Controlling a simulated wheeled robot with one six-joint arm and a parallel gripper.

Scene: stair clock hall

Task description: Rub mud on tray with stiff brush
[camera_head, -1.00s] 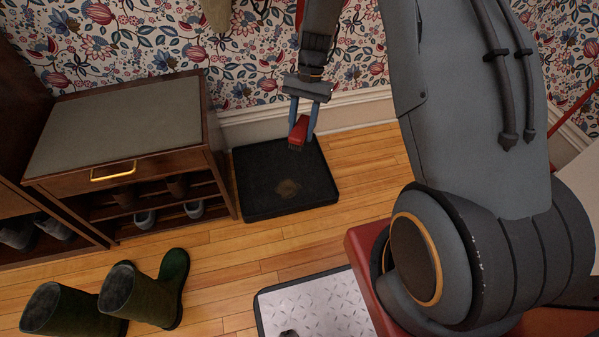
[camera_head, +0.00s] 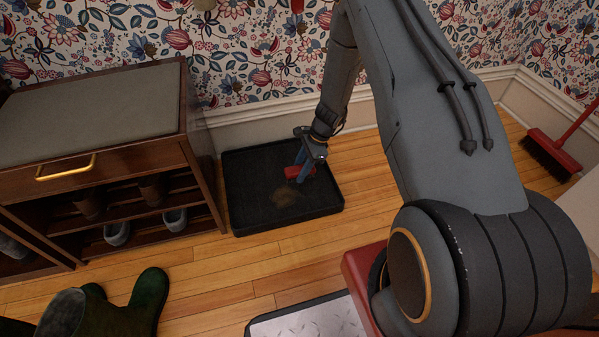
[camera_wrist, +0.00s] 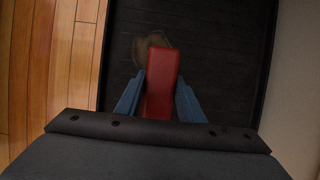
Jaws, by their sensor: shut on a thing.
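A black boot tray (camera_head: 240,205) lies on the wood floor against the wall, and it also fills much of the wrist view (camera_wrist: 225,50). A brown mud patch (camera_head: 285,194) is on the tray's floor; in the wrist view the mud (camera_wrist: 145,47) shows just beyond the brush's far end. My gripper (camera_head: 305,175) is shut on the red brush (camera_head: 293,172), low over the tray. In the wrist view the red brush (camera_wrist: 162,82) sits between the two blue fingers. Its bristles are hidden, and I cannot tell whether they touch the tray.
A wooden shoe bench (camera_head: 100,150) with shoes on its shelves stands left of the tray. Green boots (camera_head: 150,295) stand at the front left. A red broom (camera_head: 550,150) leans at the far right. Bare floor lies in front of the tray.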

